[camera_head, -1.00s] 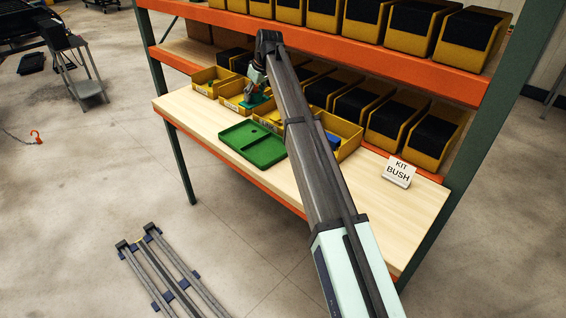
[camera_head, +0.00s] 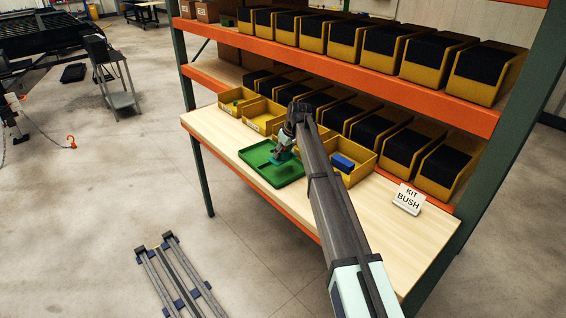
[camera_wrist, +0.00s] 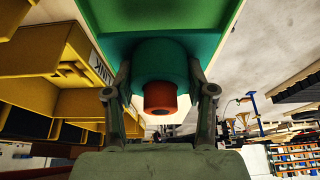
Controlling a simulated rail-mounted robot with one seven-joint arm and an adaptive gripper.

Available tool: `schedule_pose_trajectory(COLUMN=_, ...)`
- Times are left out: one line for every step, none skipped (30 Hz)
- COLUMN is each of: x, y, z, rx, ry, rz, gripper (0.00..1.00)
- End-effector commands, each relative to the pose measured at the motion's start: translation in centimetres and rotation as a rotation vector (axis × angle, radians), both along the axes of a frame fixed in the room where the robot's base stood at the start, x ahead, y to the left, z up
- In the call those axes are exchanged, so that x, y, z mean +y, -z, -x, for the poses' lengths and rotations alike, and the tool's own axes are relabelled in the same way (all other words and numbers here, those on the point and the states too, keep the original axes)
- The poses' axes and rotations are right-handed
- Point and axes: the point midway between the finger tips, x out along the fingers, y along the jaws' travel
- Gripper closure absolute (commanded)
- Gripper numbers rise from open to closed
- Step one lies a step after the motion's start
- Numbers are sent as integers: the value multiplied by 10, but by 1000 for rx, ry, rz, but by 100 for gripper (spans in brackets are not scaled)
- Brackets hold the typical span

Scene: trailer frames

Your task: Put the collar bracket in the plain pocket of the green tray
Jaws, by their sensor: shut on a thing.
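The green tray (camera_head: 285,178) lies on the wooden bench, in front of the yellow bins. My gripper (camera_head: 281,153) points down over the tray's back part. In the wrist view my gripper (camera_wrist: 160,75) has its fingers on both sides of a teal round collar, which I take as the collar bracket (camera_wrist: 158,58). An orange-brown hollow cylinder (camera_wrist: 160,96) sticks out of the collar's middle. A wide green surface fills the top of the wrist view behind it. Whether the bracket touches the tray, and which pocket lies under it, I cannot tell.
A row of yellow bins stands behind the tray; one holds a blue block (camera_head: 343,162). A white KIT BUSH sign (camera_head: 408,199) stands on the bench at right. Orange shelf beams (camera_head: 350,75) with more bins rise behind. The bench (camera_head: 375,210) is clear between tray and sign.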

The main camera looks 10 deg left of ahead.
Motion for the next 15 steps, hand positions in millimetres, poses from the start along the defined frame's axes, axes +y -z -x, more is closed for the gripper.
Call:
schedule_pose_trajectory(x=0, y=5, z=1, rx=-1, ry=0, rz=-1, gripper=100)
schedule_pose_trajectory(x=0, y=9, z=1, rx=-1, ry=0, rz=-1, gripper=100)
schedule_pose_trajectory(x=0, y=13, z=0, rx=-1, ry=0, rz=-1, gripper=100)
schedule_pose_trajectory(x=0, y=15, z=0, rx=-1, ry=0, rz=-1, gripper=100)
schedule_pose_trajectory(x=0, y=17, z=0, rx=-1, ry=0, rz=-1, gripper=100)
schedule_pose_trajectory(x=0, y=19, z=0, rx=-3, ry=0, rz=-2, gripper=100)
schedule_pose_trajectory(x=0, y=20, z=0, rx=-3, ry=0, rz=-2, gripper=100)
schedule_pose_trajectory(x=0, y=21, z=0, rx=-3, ry=0, rz=-2, gripper=100)
schedule_pose_trajectory(x=0, y=23, z=0, rx=-3, ry=0, rz=-2, gripper=100)
schedule_pose_trajectory(x=0, y=24, z=0, rx=-1, ry=0, rz=-1, gripper=100)
schedule_pose_trajectory(x=0, y=26, z=0, rx=-1, ry=0, rz=-1, gripper=100)
schedule_pose_trajectory(x=0, y=30, z=0, rx=-1, ry=0, rz=-1, gripper=100)
schedule_pose_trajectory(x=0, y=34, z=0, rx=1, ry=0, rz=-1, gripper=100)
schedule_pose_trajectory(x=0, y=38, z=0, rx=1, ry=0, rz=-1, gripper=100)
schedule_pose_trajectory(x=0, y=43, z=0, rx=-1, ry=0, rz=-1, gripper=100)
